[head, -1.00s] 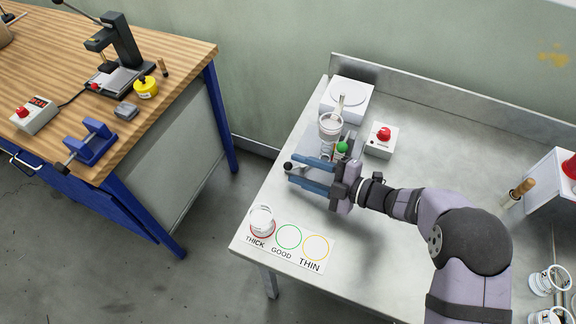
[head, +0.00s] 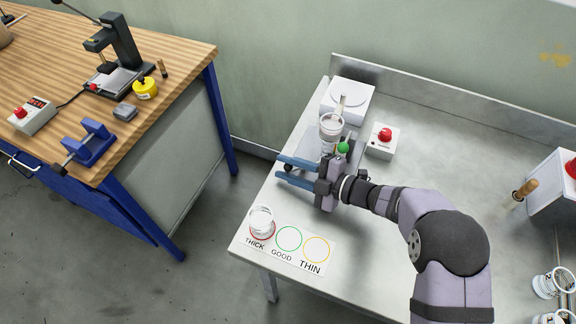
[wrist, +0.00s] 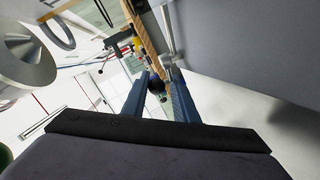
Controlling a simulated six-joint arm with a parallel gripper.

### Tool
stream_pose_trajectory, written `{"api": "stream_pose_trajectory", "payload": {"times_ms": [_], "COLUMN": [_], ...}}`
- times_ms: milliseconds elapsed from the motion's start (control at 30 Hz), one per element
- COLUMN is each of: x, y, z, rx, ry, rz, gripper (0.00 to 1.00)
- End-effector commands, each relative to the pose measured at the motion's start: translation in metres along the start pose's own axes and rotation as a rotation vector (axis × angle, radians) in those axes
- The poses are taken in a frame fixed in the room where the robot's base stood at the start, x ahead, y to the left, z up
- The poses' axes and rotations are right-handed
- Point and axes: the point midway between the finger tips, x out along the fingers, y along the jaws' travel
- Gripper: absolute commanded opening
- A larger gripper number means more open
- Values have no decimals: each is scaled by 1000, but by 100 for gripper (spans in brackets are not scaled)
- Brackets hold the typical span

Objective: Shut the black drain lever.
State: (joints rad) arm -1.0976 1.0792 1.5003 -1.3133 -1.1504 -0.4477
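A green knob (head: 342,147) sits beside the gripper's body.
A white scale (head: 350,97) and a red-button box (head: 382,141) stand behind. A clear cup (head: 262,221) stands on the THICK ring, with GOOD and THIN rings (head: 316,248) empty. Several cans (head: 552,283) are at the right. A wooden bench (head: 170,45) is across a gap.

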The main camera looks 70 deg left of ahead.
Motion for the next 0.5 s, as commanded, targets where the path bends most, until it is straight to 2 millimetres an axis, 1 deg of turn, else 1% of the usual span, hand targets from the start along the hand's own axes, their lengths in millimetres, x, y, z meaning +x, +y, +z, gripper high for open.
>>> {"api": "stream_pose_trajectory", "payload": {"times_ms": [33, 267, 500], "x": [0, 1, 6], "y": [8, 10, 12], "z": [-1, -1, 2], "rx": [-8, -3, 24], "ry": [-1, -33, -140], "rz": [14, 40, 110], "gripper": [4, 4, 4]}}
